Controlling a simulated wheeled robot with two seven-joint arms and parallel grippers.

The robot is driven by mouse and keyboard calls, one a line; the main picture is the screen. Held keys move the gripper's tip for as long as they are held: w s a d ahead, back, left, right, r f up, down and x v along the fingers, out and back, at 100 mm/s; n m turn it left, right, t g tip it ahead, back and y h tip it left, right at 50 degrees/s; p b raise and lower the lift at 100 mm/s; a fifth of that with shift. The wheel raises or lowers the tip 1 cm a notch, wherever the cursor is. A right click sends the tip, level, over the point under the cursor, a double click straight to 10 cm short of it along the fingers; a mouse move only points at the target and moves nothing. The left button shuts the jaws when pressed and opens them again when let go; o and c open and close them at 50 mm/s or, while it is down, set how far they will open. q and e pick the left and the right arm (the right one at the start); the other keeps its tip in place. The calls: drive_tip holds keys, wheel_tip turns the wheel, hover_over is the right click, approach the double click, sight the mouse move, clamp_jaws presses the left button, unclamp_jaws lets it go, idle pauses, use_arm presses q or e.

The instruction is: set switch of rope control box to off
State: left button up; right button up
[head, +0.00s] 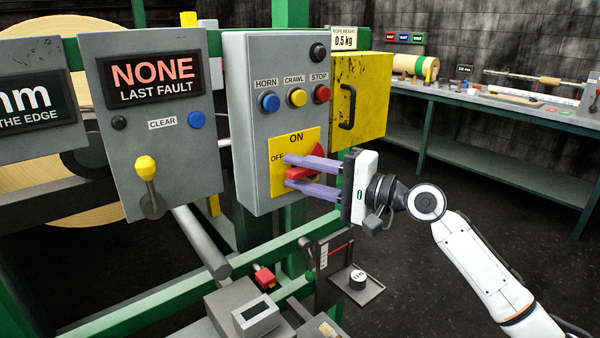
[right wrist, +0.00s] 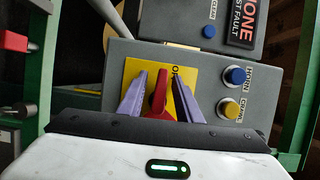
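The rope control box (head: 246,110) is a grey panel with a yellow switch plate (head: 278,192) low on its front, lettered ON at the top and OFF at the left. The red switch (head: 301,174) sits on this plate, partly hidden by my fingers, so I cannot tell its exact setting. My right gripper (head: 288,172) is at the plate, its two purple fingers open on either side of the red handle. In the right wrist view the red handle (right wrist: 159,95) stands between the fingers, with gaps visible beside it. My left gripper is not in view.
Blue, yellow and red buttons (head: 297,97) sit above the switch plate. A yellow door (head: 358,95) with a black handle adjoins the box on the right. A grey fault panel (head: 150,130) with a yellow-tipped lever is at the left. A workbench (head: 480,100) stands behind.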

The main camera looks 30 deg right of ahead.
drive_tip(key=shift+s+d+f, duration=0.1)
drive_tip(key=shift+s+d, duration=0.15)
drive_tip(key=shift+s, duration=0.2)
drive_tip(key=b+v, duration=0.2)
drive_tip(key=v, duration=0.7)
drive_tip(key=shift+s, duration=0.2)
